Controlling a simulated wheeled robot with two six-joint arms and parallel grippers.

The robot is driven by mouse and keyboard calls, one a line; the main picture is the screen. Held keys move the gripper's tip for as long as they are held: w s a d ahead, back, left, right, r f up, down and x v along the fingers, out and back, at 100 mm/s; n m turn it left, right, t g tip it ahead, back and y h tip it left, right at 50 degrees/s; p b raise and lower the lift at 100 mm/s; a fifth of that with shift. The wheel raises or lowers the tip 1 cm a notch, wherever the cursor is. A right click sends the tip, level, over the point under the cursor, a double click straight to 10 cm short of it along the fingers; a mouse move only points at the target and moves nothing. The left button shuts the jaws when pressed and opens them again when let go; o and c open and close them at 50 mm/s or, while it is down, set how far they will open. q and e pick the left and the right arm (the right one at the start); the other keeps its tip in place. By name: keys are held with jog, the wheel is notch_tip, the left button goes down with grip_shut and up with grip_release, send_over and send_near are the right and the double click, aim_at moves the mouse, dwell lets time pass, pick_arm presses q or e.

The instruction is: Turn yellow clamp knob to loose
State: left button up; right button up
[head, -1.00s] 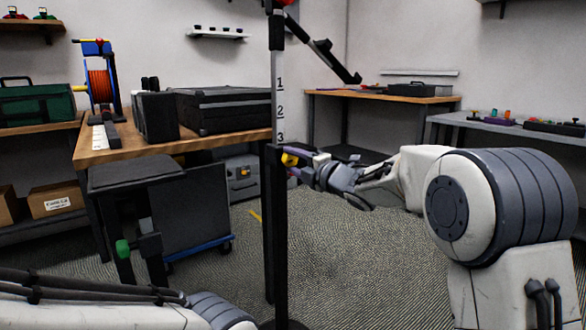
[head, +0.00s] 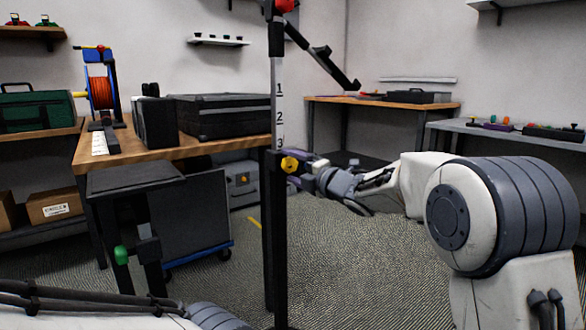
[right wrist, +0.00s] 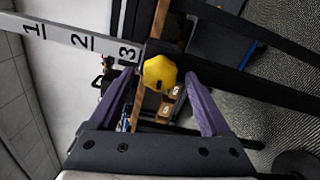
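The yellow clamp knob (head: 289,164) sits on the dark upright post (head: 278,220), just below the printed number 3. It also shows in the right wrist view (right wrist: 160,73), close ahead of my right gripper. My right gripper (right wrist: 150,82) is open, with its purple fingers spread wide on either side of the knob's line and nothing held between them. In the head view the right gripper (head: 302,172) is just right of the knob, with a small gap. My left gripper is out of view; only part of my left arm shows at bottom left.
A wooden bench (head: 120,150) with black cases (head: 220,115) and an orange cable reel (head: 100,92) stands behind left. A green knob (head: 121,255) on a dark stand is at lower left. The floor around the post is mostly clear.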

jog(key=shift+s+d, duration=0.1)
jog(key=p+v, duration=0.2)
jog(key=v, duration=0.8)
jog(key=shift+s, duration=0.1)
